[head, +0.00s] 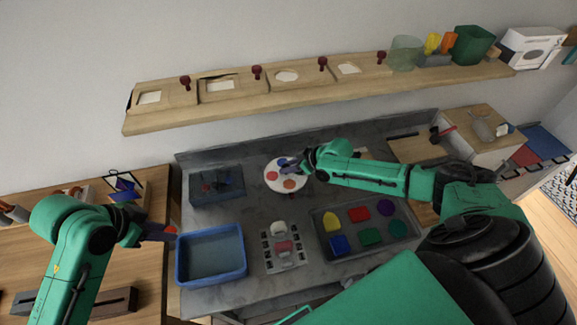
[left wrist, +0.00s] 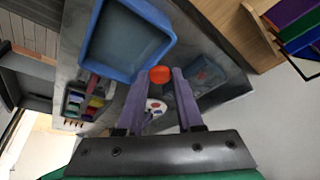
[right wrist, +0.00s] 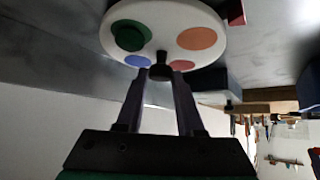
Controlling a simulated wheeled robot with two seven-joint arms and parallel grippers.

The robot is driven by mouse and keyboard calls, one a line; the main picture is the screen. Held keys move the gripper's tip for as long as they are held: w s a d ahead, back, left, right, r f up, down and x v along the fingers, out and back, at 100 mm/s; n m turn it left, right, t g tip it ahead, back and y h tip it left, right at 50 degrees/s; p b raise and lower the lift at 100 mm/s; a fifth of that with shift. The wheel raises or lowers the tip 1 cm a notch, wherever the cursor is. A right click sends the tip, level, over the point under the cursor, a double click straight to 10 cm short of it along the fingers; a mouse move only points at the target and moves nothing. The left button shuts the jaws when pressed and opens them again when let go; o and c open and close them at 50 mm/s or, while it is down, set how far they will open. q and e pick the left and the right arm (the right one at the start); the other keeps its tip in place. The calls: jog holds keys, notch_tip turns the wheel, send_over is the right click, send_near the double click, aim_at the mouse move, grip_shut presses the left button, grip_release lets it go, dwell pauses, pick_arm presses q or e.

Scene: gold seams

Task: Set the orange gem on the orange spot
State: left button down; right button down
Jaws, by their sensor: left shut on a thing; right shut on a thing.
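My left gripper (head: 160,232) is shut on the orange gem (left wrist: 160,75), held in the air near the blue bin. The gem also shows at its fingertips in the head view (head: 171,229). A round white disc (head: 272,186) with coloured spots lies at the back of the grey counter. In the right wrist view the disc (right wrist: 160,20) shows a bare orange spot (right wrist: 197,38), red and blue spots, and a green gem (right wrist: 128,36) on a green spot. My right gripper (right wrist: 160,78) is shut on a dark knob (right wrist: 160,60) at the disc; its fingers partly hide it.
A blue bin (head: 240,272) stands at the counter's front left, with a dark blue basket (head: 217,199) behind it. A grey tray (head: 345,252) holds several coloured pieces at the right. A pale rack (head: 270,262) stands between bin and tray. A wooden shelf (head: 300,99) runs above.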

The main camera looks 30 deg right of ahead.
jog(key=b, duration=0.4)
jog(key=shift+d+f+n+y, duration=0.1)
jog(key=shift+f+n+y, duration=0.2)
jog(key=shift+n, duration=0.1)
jog(key=shift+r+g, duration=0.2)
jog(key=shift+g, duration=0.1)
pick_arm(q)
notch_tip(320, 180, down, 4)
jog(key=shift+f, duration=0.1)
pick_arm(e)
jog(key=shift+r, duration=0.1)
jog(key=c, duration=0.5)
grip_release()
pick_arm(q)
jog(key=shift+f, duration=0.35)
pick_arm(e)
jog(key=v, duration=1.2)
